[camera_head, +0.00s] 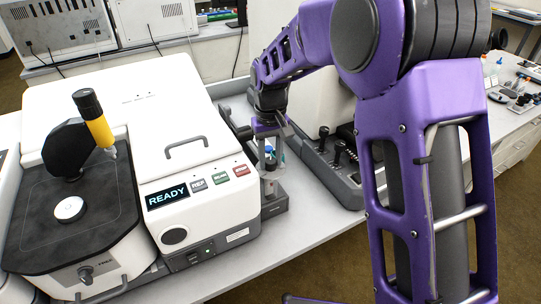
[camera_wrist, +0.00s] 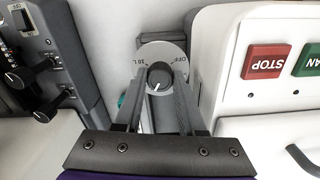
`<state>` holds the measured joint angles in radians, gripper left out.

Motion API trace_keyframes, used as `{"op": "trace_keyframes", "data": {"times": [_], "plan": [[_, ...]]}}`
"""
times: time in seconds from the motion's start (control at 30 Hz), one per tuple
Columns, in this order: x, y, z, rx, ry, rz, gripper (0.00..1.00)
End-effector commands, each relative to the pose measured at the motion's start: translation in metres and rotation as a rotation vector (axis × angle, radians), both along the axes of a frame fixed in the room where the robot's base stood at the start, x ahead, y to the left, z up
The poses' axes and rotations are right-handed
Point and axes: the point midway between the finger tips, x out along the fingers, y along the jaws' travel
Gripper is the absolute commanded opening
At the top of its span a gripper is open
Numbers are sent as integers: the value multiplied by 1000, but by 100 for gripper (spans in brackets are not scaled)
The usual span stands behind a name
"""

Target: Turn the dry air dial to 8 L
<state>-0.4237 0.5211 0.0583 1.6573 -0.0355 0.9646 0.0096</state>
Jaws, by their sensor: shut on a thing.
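The dry air dial (camera_wrist: 158,79) is a dark round knob with a white pointer line, in front of a pale disc (camera_wrist: 178,52). The disc carries "OFF" at its upper right and what looks like "10 L" at its left. The pointer line points down and slightly left in the wrist view. My gripper (camera_wrist: 160,82) has one finger on each side of the knob and is shut on it.
A panel with black levers (camera_head: 335,160) stands close on the other side.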

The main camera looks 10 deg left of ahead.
Motion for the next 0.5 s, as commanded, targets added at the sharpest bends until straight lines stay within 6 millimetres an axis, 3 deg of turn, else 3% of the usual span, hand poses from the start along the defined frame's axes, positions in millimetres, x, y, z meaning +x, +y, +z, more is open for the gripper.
{"op": "trace_keyframes", "data": {"times": [0.5], "plan": [[0,0,1,1,-2,-475,0]]}}
